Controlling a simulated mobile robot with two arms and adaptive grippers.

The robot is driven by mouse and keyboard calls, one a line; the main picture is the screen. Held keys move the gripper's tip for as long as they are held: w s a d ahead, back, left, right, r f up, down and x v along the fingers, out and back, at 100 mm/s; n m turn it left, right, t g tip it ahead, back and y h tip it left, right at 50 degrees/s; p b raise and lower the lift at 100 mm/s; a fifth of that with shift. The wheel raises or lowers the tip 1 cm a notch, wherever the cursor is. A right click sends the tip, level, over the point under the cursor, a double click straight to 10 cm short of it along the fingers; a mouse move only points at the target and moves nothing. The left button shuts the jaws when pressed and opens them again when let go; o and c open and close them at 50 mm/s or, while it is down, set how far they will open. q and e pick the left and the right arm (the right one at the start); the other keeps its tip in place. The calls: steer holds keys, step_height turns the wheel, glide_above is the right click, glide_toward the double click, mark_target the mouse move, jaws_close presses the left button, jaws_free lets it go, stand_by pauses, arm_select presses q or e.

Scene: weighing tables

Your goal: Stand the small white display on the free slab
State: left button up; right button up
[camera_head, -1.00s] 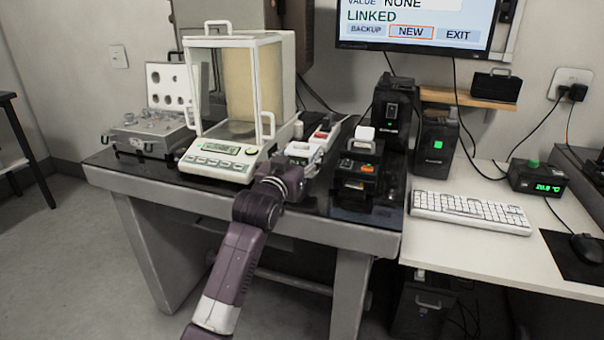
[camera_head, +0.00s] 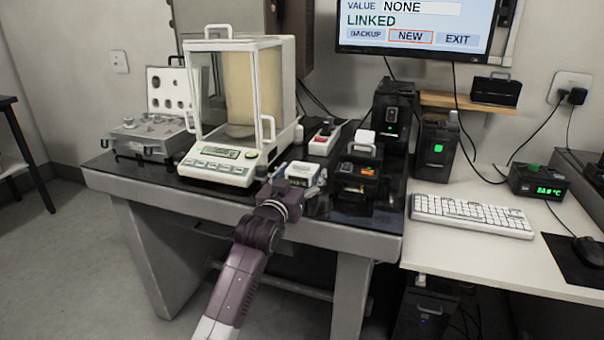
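The small white display (camera_head: 301,170) has a pale body and a dark bluish front. It shows in the head view just right of the balance, over the front part of the dark slab top (camera_head: 222,201) of the weighing table. My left gripper (camera_head: 300,184) comes up from below with a purple arm and is at the display, with fingers on its near side and flanks. It appears shut on the display; the finger contact is partly hidden. I cannot tell whether the display touches the slab. My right gripper is not in view.
The glass-sided balance (camera_head: 222,167) stands left of the display, a black device with orange buttons (camera_head: 358,175) right of it. An open weight case (camera_head: 150,135) is at far left. A keyboard (camera_head: 470,214) lies on the white desk.

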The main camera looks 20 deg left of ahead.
arm_select(q)
steer(key=shift+r, duration=0.2)
steer(key=shift+s+f, duration=0.1)
steer(key=shift+s, duration=0.3)
steer(key=s+p, duration=0.2)
steer(key=s, duration=0.9)
steer(key=s+d+f+g, duration=0.1)
steer(key=s+f+g, duration=0.45)
steer(key=f, duration=1.05)
steer(key=s+d+f+g, duration=0.1)
steer(key=s+f+g, duration=0.2)
steer(key=s+f, duration=0.95)
steer(key=s+f+m+g, duration=0.1)
steer(key=s+f+g, duration=0.6)
steer(key=s+f, duration=1.3)
steer(key=shift+d+m, duration=0.3)
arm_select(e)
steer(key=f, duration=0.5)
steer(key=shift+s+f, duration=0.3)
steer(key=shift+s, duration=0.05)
